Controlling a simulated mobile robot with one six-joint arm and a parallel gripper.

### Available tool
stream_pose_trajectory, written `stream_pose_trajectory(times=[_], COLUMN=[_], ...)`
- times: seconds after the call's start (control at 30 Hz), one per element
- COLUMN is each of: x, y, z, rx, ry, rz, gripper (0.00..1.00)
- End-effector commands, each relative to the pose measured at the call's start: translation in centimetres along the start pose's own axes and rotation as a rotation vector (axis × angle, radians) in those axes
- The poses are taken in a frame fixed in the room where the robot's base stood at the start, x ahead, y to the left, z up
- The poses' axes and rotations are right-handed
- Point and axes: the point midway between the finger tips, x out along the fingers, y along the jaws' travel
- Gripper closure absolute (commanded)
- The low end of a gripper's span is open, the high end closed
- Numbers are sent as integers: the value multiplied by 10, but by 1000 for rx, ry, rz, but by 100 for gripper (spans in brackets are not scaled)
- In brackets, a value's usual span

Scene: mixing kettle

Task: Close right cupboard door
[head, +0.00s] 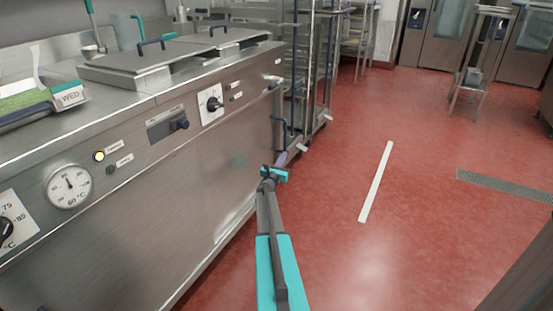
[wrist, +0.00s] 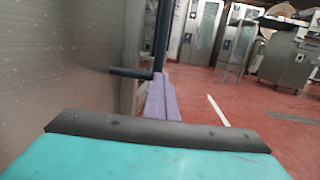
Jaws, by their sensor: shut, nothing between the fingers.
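My gripper (head: 274,173) is shut and empty, low over the red floor beside the right end of the long steel unit. Its teal and dark body (wrist: 150,140) fills the bottom of the wrist view. The steel front panel (head: 215,170) of the unit lies to its left; it also fills the left of the wrist view (wrist: 60,65). A dark bar-like handle (wrist: 130,73) stands out near that panel's far edge, just ahead of my gripper and apart from it. I cannot tell which panel is the right cupboard door, or how far it is open.
A purple piece (wrist: 162,100) lies low beyond my gripper. A wheeled steel rack (head: 310,75) stands past the unit. Tall steel cabinets (head: 440,35) line the back, with a small trolley (head: 474,75) before them.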

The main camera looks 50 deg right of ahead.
Motion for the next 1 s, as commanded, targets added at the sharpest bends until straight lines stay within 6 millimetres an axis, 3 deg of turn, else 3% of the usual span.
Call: stream_pose_trajectory(times=[0.03,0.53,1.0], x=[13,4,-44], y=[4,24,20], z=[4,6,4], rx=[2,0,3], ry=[0,-4,-6], rz=[6,27,14], gripper=[100,100,100])
